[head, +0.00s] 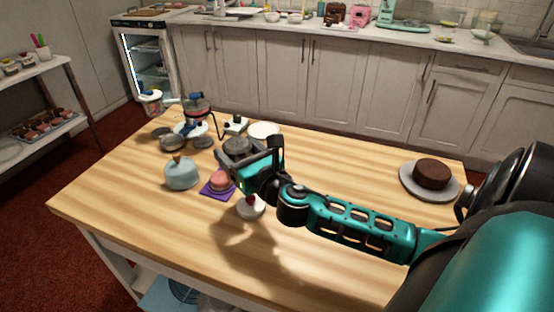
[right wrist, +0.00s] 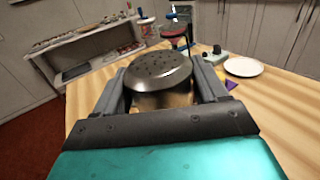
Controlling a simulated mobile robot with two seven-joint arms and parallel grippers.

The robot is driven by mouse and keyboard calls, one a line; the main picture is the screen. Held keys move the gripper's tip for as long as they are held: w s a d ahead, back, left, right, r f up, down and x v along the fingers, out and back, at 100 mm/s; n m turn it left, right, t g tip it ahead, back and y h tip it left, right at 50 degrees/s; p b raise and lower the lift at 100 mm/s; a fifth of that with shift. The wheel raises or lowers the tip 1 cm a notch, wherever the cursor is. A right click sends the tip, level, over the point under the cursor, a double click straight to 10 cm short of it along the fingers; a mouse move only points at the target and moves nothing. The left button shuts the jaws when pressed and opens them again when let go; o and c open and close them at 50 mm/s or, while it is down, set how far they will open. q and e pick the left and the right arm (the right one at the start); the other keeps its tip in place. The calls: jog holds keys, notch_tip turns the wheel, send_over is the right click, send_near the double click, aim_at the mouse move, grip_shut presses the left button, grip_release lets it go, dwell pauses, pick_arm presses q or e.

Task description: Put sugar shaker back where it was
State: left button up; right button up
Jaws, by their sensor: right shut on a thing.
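The sugar shaker (right wrist: 158,68) has a grey metal lid with several small holes. In the right wrist view it sits between the two fingers of my right gripper (right wrist: 162,84), which is shut on it. Its lower body is mostly hidden by the gripper. In the head view the shaker's round grey top (head: 237,145) shows at the end of my right gripper (head: 246,157), above the wooden table (head: 130,215). A shadow of the arm falls on the table in front. My left gripper is not in view.
A pale blue dome (head: 182,174), a pink cake (head: 220,181) on a purple mat and a small white dish (head: 251,208) stand close by. A white plate (head: 264,130) lies behind. A chocolate cake (head: 432,173) stands at the right. The table's front left is clear.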

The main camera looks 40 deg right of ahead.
pick_arm(q)
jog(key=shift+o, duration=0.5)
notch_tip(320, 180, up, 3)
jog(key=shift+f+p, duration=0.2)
jog(key=shift+p, duration=0.85)
pick_arm(e)
jog(key=w+d+r+m+h, duration=0.1)
jog(key=w+d+r+h, duration=0.15)
jog(key=d+r, duration=0.4)
jog(key=w+d+r+m+h, duration=0.1)
jog(key=w+d+r+m, duration=0.2)
jog(key=d, duration=0.7)
jog(key=shift+n+g+h, duration=0.25)
jog(key=shift+n+g, duration=0.15)
jog(key=shift+n, duration=0.3)
notch_tip(320, 180, down, 18)
jog(key=b, duration=0.7)
jog(key=shift+w, duration=0.1)
jog(key=shift+f, duration=0.45)
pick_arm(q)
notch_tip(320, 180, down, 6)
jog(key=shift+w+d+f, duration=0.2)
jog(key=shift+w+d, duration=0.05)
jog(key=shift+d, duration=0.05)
pick_arm(e)
jog(key=o, duration=1.2)
